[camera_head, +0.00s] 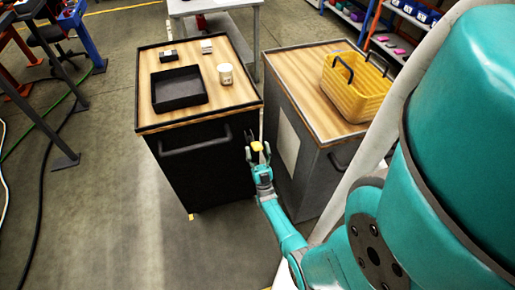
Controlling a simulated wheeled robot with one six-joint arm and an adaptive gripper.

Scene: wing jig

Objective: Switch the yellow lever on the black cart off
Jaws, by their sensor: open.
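The black cart (205,178) has a wooden top and stands in the middle left of the view. A small yellow lever (257,147) shows near the cart's front right corner, below the top edge. My gripper (258,154) is open at this corner. Its fingers appear on either side of the yellow lever. I cannot tell whether they touch it. The lever's base and exact angle are too small and partly hidden to make out.
On the black cart are a black tray (180,87), a white cup (225,74) and small boxes. A grey cart (312,166) with a yellow basket (355,90) stands close at right, leaving a narrow gap. Floor at front left is free.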

